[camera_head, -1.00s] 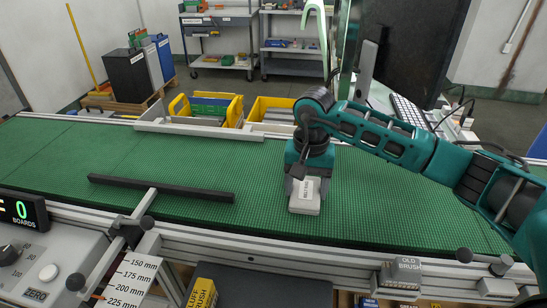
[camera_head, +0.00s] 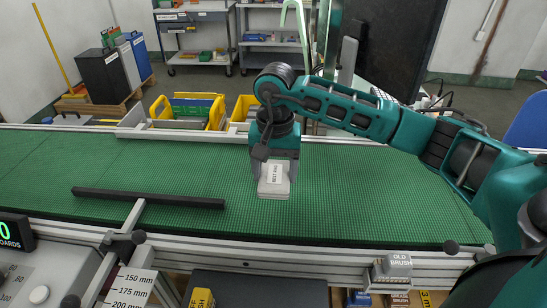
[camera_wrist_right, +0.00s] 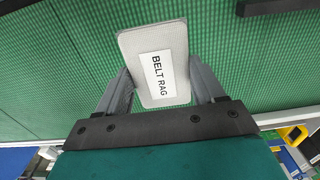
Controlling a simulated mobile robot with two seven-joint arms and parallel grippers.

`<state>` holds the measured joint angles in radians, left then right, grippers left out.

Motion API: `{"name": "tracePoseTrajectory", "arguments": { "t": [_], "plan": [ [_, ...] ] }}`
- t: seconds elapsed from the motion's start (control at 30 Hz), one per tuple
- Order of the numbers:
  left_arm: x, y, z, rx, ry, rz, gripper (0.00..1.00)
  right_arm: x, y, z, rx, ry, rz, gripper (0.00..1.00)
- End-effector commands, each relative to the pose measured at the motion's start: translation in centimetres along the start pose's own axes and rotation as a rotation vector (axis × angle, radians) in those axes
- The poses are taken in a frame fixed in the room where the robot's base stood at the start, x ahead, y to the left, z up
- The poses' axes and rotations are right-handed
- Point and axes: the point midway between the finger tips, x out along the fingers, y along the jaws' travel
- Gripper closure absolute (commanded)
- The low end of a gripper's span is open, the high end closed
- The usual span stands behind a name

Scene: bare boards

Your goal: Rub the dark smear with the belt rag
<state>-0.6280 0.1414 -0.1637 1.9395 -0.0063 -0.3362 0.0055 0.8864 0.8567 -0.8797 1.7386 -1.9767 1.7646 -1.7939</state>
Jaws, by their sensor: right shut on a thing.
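The belt rag (camera_head: 275,190) is a pale grey-white pad with a label reading BELT RAG. My right gripper (camera_head: 274,177) is shut on it and holds it over the middle of the green belt (camera_head: 350,200). In the right wrist view the belt rag (camera_wrist_right: 178,35) sits between the two grey fingers of the gripper (camera_wrist_right: 160,85), label toward the camera. I cannot tell whether the rag touches the belt. I see no dark smear on the visible belt; the rag and arm hide part of it. My left gripper is not in view.
Yellow bins (camera_head: 216,113) stand behind the belt's far rail. An OLD BRUSH holder (camera_head: 392,270) is at the near edge. The belt right of the rag is clear.

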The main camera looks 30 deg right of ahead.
Motion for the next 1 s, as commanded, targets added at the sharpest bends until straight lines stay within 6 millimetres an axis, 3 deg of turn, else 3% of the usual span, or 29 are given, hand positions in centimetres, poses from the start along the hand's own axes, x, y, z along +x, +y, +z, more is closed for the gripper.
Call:
{"name": "tracePoseTrajectory", "arguments": {
  "t": [0.37, 1.0],
  "plan": [
    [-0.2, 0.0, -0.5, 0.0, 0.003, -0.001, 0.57, -3.0, 0.2, 0.1, 0.013, 0.0, 0.0, 0.6],
    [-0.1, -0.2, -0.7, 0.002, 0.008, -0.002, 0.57, -3.1, 0.0, 0.3, 0.009, -0.001, -0.001, 0.6]
  ]
}}
